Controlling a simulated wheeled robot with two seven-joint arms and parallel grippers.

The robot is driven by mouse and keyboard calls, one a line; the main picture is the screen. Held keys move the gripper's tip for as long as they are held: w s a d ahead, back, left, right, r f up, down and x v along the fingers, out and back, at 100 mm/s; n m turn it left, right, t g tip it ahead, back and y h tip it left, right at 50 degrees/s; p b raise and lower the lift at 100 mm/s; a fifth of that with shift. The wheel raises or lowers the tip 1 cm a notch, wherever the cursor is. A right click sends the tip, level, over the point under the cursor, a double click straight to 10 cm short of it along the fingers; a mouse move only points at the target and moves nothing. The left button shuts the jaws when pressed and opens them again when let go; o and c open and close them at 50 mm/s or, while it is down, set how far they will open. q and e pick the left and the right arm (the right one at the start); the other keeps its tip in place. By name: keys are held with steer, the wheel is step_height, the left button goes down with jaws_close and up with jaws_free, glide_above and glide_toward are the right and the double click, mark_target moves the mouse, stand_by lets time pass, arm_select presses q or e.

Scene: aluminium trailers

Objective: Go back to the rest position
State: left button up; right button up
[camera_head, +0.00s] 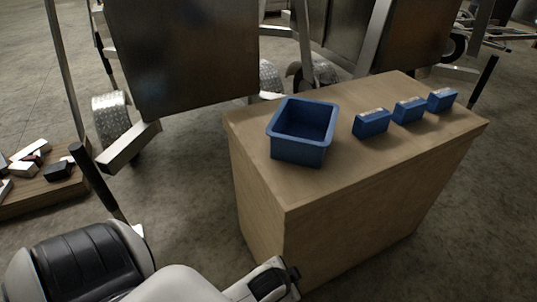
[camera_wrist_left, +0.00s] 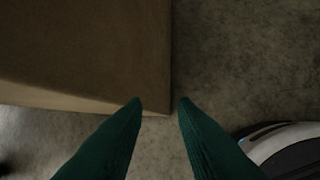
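My left gripper (camera_wrist_left: 160,103) shows in the left wrist view as two green fingers. They are apart with nothing between them, above the grey floor near the edge of a brown wooden block. In the head view my left arm comes in low from the left and ends beside the near lower side of the wooden block (camera_head: 262,190); its fingers are hidden there. My right gripper is not in view.
On the block stand an open blue bin (camera_head: 298,155) and three small blue boxes (camera_head: 371,123), (camera_head: 408,110), (camera_head: 442,100). Trailers with metal panels (camera_head: 185,55) stand behind. A low wooden board (camera_head: 45,202) with several small pieces lies at the left.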

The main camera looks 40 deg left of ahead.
arm_select(q)
steer(key=s+f+n+g, duration=0.2)
steer(key=s+f+g, duration=0.1)
steer(key=s, duration=0.5)
steer(key=shift+s+f+n+h, duration=0.2)
steer(key=shift+s+n+h, duration=0.1)
steer(key=shift+s+n, duration=0.1)
steer(key=shift+w, duration=0.1)
